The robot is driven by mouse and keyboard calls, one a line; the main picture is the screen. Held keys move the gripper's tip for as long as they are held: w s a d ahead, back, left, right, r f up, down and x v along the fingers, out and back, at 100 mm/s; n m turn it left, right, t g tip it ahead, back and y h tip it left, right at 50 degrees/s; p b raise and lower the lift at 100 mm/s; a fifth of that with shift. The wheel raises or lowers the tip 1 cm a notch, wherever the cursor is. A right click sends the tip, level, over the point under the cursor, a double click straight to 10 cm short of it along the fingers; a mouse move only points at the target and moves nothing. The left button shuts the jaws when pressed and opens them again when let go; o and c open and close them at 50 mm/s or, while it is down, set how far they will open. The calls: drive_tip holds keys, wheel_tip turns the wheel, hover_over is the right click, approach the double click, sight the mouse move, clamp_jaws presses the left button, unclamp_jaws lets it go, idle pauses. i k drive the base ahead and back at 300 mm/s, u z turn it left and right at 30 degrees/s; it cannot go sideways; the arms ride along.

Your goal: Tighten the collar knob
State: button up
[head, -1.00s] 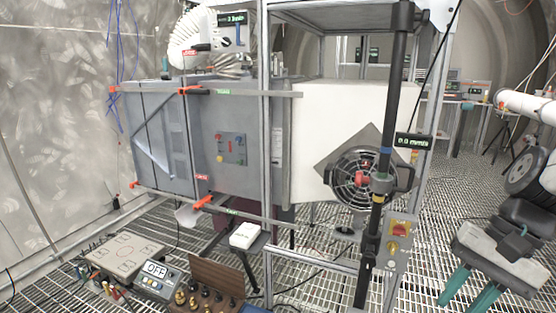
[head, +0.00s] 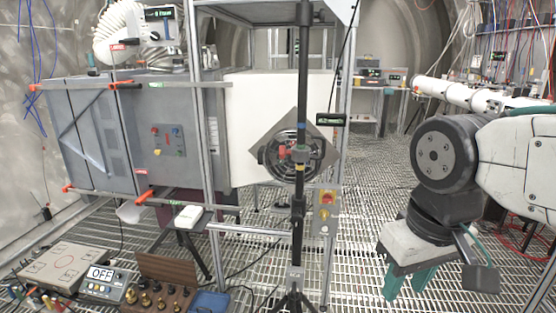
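A black vertical pole (head: 303,60) stands in front of the white duct. A grey collar (head: 300,157) sits on it at fan height, with a red knob (head: 284,152) on its left side. I take this as the collar knob; how tight it is cannot be seen. A round black fan (head: 318,158) is behind the pole, partly hidden by it. My gripper (head: 409,286), with two teal fingers, points down at the lower right. The fingers are apart with nothing visible between them. It is well to the right of and below the knob, touching nothing visible.
A metal frame post (head: 207,150) stands left of the pole. A tripod base (head: 293,300) spreads on the grating. A wooden block with knobs (head: 162,285) is at lower left. Open grating lies between pole and gripper.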

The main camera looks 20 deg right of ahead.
sight(283, 152)
drive_tip(key=k, duration=0.2)
drive_tip(key=u, duration=2.1)
drive_tip(key=i, duration=1.3)
drive_tip(key=z, duration=2.35)
